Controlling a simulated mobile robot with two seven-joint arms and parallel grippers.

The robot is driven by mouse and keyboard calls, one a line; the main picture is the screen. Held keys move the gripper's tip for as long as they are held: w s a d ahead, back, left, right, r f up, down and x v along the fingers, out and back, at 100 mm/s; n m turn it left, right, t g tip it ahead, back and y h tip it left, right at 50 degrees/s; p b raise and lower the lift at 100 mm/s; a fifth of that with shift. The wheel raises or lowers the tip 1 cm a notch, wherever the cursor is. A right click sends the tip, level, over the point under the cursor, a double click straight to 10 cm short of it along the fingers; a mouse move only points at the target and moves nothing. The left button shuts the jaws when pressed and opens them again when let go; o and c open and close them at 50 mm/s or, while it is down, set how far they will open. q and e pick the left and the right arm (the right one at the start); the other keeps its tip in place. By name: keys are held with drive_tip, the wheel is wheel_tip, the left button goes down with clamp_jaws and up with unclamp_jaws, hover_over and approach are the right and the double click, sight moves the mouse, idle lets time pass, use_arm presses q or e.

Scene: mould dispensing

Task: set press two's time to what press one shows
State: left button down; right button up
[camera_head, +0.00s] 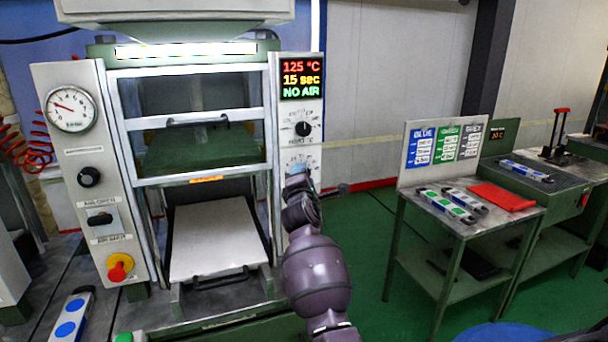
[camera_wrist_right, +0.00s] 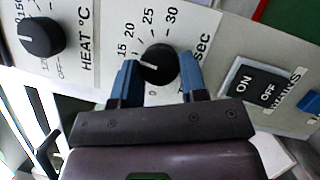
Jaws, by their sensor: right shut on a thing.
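The press (camera_head: 215,115) stands in front of me; I see no number on it. Its display (camera_head: 302,79) reads 125 °C, 15 sec and NO AIR. The black time knob (camera_wrist_right: 158,64) sits on a dial marked in seconds, with 15, 20, 25 and 30 legible. Its white pointer line points left in the wrist view, towards the 15 side. My right gripper (camera_wrist_right: 160,78) is shut on this knob, one blue fingertip on each side. In the head view my right gripper (camera_head: 298,178) covers the knob. My left gripper is out of view.
The heat knob (camera_wrist_right: 42,37) is beside the time knob, and the ON/OFF switch (camera_wrist_right: 255,87) is on its other side. A pale plate (camera_head: 217,240) lies in the press opening. A side table (camera_head: 465,228) with bars and a red cloth (camera_head: 502,197) stands right.

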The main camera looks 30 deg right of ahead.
drive_tip(key=m+g+y+p, duration=0.1)
drive_tip(key=m+p, duration=0.1)
drive_tip(key=m, duration=0.2)
drive_tip(key=m+g+y+p, duration=0.1)
drive_tip(key=m+y+p, duration=0.1)
drive_tip(key=m, duration=0.3)
drive_tip(key=r+m+g+y+p, duration=0.1)
drive_tip(key=m+y+p, duration=0.1)
drive_tip(key=m, duration=0.3)
drive_tip(key=shift+d+g+p, duration=0.2)
drive_tip(key=shift+g+p, duration=0.1)
drive_tip(key=shift+p, duration=0.05)
idle(0.4)
drive_tip(key=o, duration=0.9)
drive_tip(key=shift+s, duration=0.15)
